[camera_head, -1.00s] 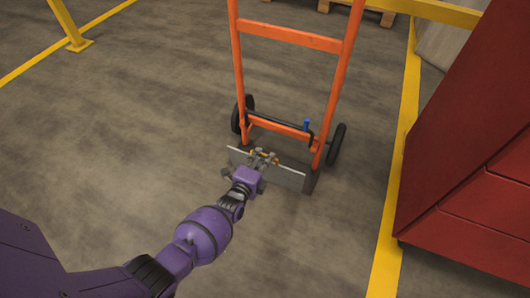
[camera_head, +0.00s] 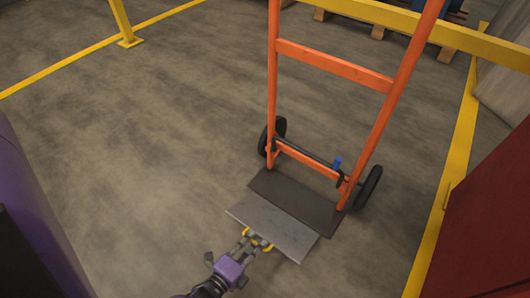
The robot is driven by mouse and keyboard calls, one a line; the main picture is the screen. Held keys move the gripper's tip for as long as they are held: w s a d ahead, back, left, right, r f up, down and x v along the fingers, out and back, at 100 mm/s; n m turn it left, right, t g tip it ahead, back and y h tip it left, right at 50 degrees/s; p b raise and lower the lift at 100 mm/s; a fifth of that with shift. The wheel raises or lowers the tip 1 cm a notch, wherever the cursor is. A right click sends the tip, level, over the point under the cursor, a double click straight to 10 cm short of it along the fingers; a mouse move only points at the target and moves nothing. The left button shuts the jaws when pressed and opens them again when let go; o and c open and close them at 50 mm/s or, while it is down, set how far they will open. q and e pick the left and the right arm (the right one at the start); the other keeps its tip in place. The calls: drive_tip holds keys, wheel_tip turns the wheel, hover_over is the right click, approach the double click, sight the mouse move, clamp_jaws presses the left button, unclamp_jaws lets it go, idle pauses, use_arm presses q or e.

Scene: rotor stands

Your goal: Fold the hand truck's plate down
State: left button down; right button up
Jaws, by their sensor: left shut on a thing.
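The orange hand truck (camera_head: 334,65) stands upright on the floor, its two black wheels at the back of its base. Its light grey metal plate (camera_head: 285,228) reaches out from the base toward me, its face seen from above. A dark grey band (camera_head: 297,201) lies between the plate and the frame; I cannot tell whether it is part of the plate or shadow. My left gripper (camera_head: 257,240) is shut on the plate's near edge, its yellow fingertips at the rim. Whether the plate touches the floor is unclear. My right gripper is not in view.
A red cabinet (camera_head: 490,215) stands at the right, beside a yellow floor line (camera_head: 447,190). A yellow rail (camera_head: 400,20) and a pallet (camera_head: 378,30) are behind the truck. The floor to the left is clear.

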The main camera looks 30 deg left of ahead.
use_arm(q)
drive_tip(key=shift+s+f+b, duration=0.25)
drive_tip(key=shift+f+b, duration=0.25)
drive_tip(key=shift+f, duration=0.8)
drive_tip(key=shift+s+f+b, duration=0.25)
drive_tip(key=shift+f+b, duration=0.2)
drive_tip(key=shift+f, duration=0.85)
drive_tip(key=shift+f, duration=0.1)
drive_tip(key=c, duration=1.9)
unclamp_jaws()
drive_tip(key=shift+s+f, duration=0.1)
drive_tip(key=shift+s, duration=0.1)
drive_tip(key=v, duration=0.7)
drive_tip(key=shift+s, duration=0.25)
